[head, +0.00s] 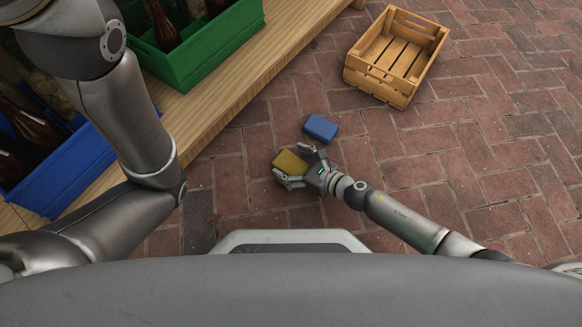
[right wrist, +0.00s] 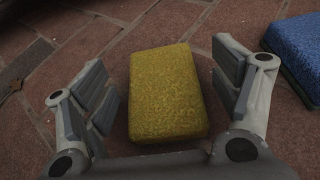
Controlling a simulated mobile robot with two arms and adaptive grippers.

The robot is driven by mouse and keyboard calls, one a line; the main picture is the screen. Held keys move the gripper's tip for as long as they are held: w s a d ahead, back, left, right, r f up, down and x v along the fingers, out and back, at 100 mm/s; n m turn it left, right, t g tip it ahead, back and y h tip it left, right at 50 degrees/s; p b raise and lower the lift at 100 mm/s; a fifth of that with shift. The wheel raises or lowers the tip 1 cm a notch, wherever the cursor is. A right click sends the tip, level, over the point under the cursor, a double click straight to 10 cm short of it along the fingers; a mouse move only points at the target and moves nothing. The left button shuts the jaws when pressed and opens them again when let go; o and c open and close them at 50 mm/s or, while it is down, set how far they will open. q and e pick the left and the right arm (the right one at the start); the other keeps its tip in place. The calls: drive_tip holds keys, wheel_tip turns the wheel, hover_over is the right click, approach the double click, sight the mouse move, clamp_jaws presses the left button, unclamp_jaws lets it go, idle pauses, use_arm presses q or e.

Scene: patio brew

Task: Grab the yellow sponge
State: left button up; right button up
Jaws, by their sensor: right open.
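The yellow sponge (head: 289,163) lies on the brick paving, in front of my base in the head view. My right gripper (head: 293,167) is open at the sponge. In the right wrist view, the sponge (right wrist: 165,92) sits between the two spread fingers of the right gripper (right wrist: 168,95).
A blue sponge (head: 320,128) lies just beyond the yellow one; it also shows in the right wrist view (right wrist: 301,50). An empty wooden crate (head: 397,55) stands farther back. A wooden shelf (head: 215,98) at left bears green (head: 215,45) and blue (head: 70,180) bottle crates.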

drive_tip(key=shift+x, duration=0.75)
drive_tip(key=c, duration=0.9)
drive_tip(key=shift+r, duration=0.15)
